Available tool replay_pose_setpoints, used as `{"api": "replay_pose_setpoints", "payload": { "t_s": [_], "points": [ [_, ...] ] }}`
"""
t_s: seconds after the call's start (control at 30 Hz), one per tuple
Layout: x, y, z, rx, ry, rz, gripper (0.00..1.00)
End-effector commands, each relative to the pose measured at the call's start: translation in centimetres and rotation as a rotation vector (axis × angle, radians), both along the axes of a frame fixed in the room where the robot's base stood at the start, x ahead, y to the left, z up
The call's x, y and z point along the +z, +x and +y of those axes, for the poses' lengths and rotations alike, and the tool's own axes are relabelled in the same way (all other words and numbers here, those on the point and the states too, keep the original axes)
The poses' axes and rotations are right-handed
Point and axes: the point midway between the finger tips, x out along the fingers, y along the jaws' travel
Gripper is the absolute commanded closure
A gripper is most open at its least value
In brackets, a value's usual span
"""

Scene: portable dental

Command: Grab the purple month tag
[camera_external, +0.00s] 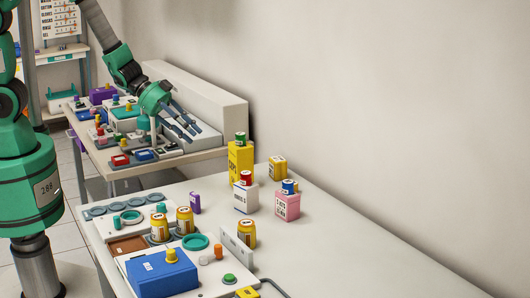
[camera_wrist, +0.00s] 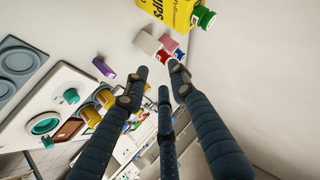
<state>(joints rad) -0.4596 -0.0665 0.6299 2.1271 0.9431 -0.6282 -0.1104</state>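A small upright purple tag (camera_external: 195,202) with white marking stands on the near white table, right of the amber jars. In the wrist view the purple tag (camera_wrist: 103,67) lies left of my fingertips, well apart from them. My gripper (camera_external: 188,130) is up and behind the tag in the external view, in front of the far table's white back panel. In the wrist view my gripper (camera_wrist: 160,77) shows dark fingers spread apart with nothing between them. The gripper is open and empty.
Amber jars (camera_external: 184,220) and a blue box (camera_external: 162,273) are left and in front of the tag. A yellow box (camera_external: 240,162), white box (camera_external: 245,198) and pink box (camera_external: 287,206) stand right of it. The table's right side is clear beside the wall.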

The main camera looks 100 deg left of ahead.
Motion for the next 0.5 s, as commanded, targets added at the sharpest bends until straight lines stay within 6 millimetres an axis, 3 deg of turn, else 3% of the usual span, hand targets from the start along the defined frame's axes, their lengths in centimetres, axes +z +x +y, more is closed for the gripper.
{"api": "replay_pose_setpoints", "payload": {
  "t_s": [0.03,0.23,0.5],
  "points": [
    [-1.8,-0.3,-0.2,-0.023,-0.025,-0.001,0.74],
    [-6.6,-1.6,-2.1,-0.120,-0.136,-0.034,0.74],
    [-10.8,-4.2,-4.7,-0.219,-0.295,-0.079,0.74]
  ]
}}
